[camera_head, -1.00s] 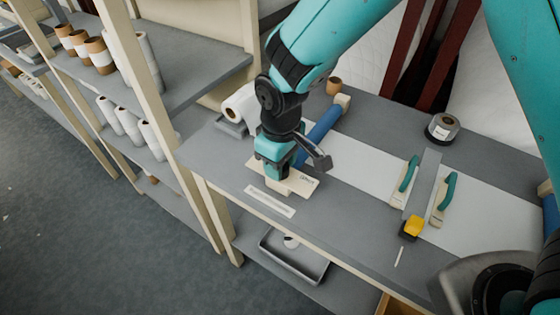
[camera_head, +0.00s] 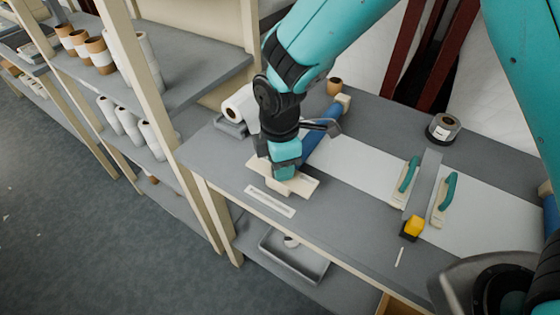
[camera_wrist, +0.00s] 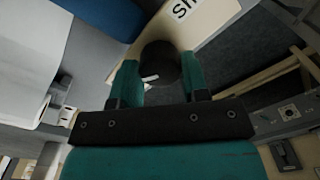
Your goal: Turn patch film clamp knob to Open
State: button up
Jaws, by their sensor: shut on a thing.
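The clamp knob (camera_wrist: 160,62) is a dark round knob with a short white mark, seen in the wrist view. It sits between the two teal fingers of my gripper (camera_wrist: 157,82), which is shut on it. Beside it is a cream plate (camera_wrist: 205,22) with a partly visible label showing letters like "SH". In the head view my gripper (camera_head: 283,180) points down over the cream plate (camera_head: 305,186) near the table's front edge. There the gripper hides the knob. An Open label cannot be made out.
A blue roll (camera_head: 322,132) lies behind the gripper on the grey table (camera_head: 350,190). A white sheet (camera_head: 365,170) runs right, under teal-handled clamps (camera_head: 445,195) and a yellow-ended bar (camera_head: 414,225). A grey tape roll (camera_head: 442,128) stands at the back. A tray (camera_head: 295,255) sits below.

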jog(key=shift+n, duration=1.1)
jog(key=shift+r, duration=0.1)
jog(key=o, duration=0.9)
jog(key=r+b, duration=0.2)
jog(key=r, duration=1.5)
jog(key=shift+w+r, duration=0.2)
